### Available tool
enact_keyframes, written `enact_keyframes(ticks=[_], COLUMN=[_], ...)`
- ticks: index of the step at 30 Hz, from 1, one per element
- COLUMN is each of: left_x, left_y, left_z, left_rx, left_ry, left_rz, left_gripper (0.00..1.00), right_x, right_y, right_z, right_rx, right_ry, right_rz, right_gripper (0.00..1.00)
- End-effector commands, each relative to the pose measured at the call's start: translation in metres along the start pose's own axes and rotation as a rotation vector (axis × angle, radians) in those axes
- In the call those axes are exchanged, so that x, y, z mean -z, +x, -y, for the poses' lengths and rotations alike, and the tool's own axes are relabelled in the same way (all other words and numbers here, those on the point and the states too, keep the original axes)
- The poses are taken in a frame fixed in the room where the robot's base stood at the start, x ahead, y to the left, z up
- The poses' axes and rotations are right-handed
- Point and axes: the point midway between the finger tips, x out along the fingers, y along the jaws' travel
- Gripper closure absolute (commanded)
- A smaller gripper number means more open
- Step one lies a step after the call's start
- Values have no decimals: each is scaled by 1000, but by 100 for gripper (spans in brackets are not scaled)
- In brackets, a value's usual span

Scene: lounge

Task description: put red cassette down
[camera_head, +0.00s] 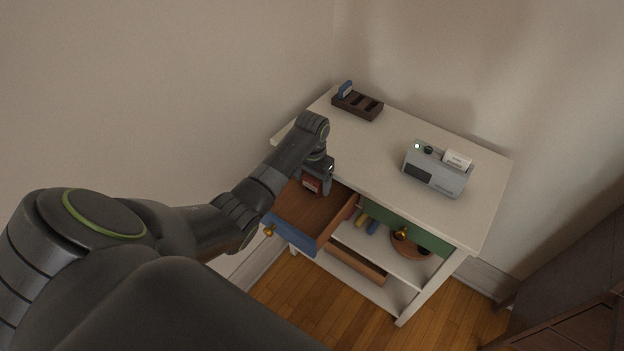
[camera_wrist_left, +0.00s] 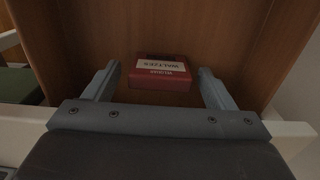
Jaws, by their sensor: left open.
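The red cassette (camera_head: 311,184) lies in the open blue-fronted drawer (camera_head: 293,237), towards its back. In the left wrist view the red cassette (camera_wrist_left: 160,72) rests on the brown drawer floor, with a pale label reading "WALTZES". My left gripper (camera_head: 318,188) reaches down into the drawer over the cassette. In the left wrist view the fingers of my left gripper (camera_wrist_left: 159,84) stand wide apart, one on each side of the cassette, with gaps between them and it. My right gripper is not in view.
The cream cabinet top (camera_head: 390,150) holds a dark slotted rack (camera_head: 357,104) with a blue cassette (camera_head: 345,89) and a grey player (camera_head: 434,172). A green drawer (camera_head: 420,230) is shut. The lower shelf holds several items, including a round wooden piece (camera_head: 404,249).

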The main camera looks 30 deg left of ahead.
Motion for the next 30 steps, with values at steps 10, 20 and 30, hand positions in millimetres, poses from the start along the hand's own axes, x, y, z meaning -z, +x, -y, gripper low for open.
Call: enact_keyframes(ticks=[10,20,30], left_x=[2,1,0], left_y=[-61,-114,-122], left_z=[1,1,0], left_rx=[2,1,0], left_ry=[1,-1,-1], left_rz=[-6,-2,0], left_gripper=[22,22,22], right_x=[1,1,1], right_y=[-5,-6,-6], right_z=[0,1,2], right_rx=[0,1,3], right_ry=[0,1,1], right_rz=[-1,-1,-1], right_gripper=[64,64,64])
